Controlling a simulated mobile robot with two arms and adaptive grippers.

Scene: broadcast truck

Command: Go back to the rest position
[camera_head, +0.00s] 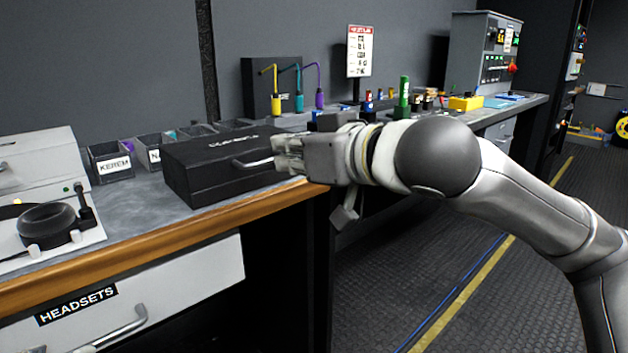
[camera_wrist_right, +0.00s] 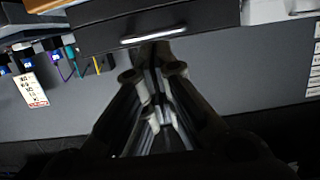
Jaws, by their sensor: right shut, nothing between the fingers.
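My right gripper (camera_head: 290,155) reaches in from the right in the head view. Its fingers are at the front of a black case (camera_head: 215,165) on the worktop, close to the case's metal handle (camera_head: 252,162). In the right wrist view the fingers (camera_wrist_right: 155,85) are together with nothing between them, just short of the handle (camera_wrist_right: 153,37). From these views I cannot tell whether the fingertips touch the handle. My left gripper is in neither view.
The wood-edged worktop (camera_head: 150,236) runs along the wall, above a drawer labelled HEADSETS (camera_head: 180,285). Open floor (camera_head: 400,270) lies to the right.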

